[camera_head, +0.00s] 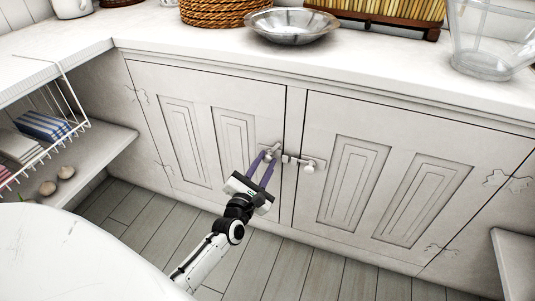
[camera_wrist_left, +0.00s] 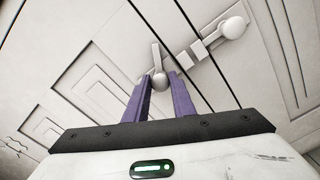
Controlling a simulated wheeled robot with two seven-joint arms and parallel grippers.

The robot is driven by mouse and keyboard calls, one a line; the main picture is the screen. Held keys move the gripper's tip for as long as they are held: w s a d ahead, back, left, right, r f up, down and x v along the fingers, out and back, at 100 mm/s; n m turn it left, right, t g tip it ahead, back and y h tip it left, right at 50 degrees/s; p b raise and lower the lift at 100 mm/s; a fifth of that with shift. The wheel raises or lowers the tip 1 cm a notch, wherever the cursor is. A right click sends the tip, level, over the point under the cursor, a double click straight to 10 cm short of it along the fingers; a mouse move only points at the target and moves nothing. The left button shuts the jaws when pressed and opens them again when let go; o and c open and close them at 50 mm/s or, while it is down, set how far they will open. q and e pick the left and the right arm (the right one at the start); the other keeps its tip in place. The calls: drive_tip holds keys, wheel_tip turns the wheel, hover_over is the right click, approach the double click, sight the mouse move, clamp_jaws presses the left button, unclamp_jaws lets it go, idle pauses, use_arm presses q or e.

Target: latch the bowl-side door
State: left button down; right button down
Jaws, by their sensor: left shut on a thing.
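Two white panelled cabinet doors stand under the counter, the left door (camera_head: 174,134) and the right door (camera_head: 381,185), both looking closed. A metal bowl (camera_head: 291,36) sits on the counter above the space between them. The left door's latch (camera_head: 277,147) has a small knob (camera_wrist_left: 160,80), with a bar running up from it in the left wrist view. My left gripper (camera_head: 268,157) has its purple fingers shut on this knob, which they partly hide. The right door's latch (camera_head: 309,166), with a round knob, is just to the right. My right gripper is not in view.
A wicker basket (camera_head: 210,12) and a clear glass container (camera_head: 485,45) stand on the counter. Open shelves with a wire rack (camera_head: 77,121) are at the left. A low white surface (camera_head: 515,262) is at lower right. The plank floor before the doors is clear.

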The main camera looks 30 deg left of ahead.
use_arm(q)
drive_tip(key=shift+a+r+m+p, duration=0.2)
drive_tip(key=shift+m+p, duration=0.3)
drive_tip(key=shift+m, duration=0.7)
drive_tip(key=m+p, duration=0.1)
drive_tip(key=m, duration=0.2)
drive_tip(key=shift+m, duration=0.4)
drive_tip(key=m+p, duration=0.1)
drive_tip(key=m, duration=0.2)
drive_tip(key=shift+m, duration=0.3)
drive_tip(key=shift+a+m, duration=0.1)
drive_tip(key=shift+m, duration=0.9)
drive_tip(key=c, duration=1.5)
unclamp_jaws()
drive_tip(key=shift+f, duration=0.1)
drive_tip(key=shift+d+f, duration=0.1)
drive_tip(key=shift+d, duration=0.1)
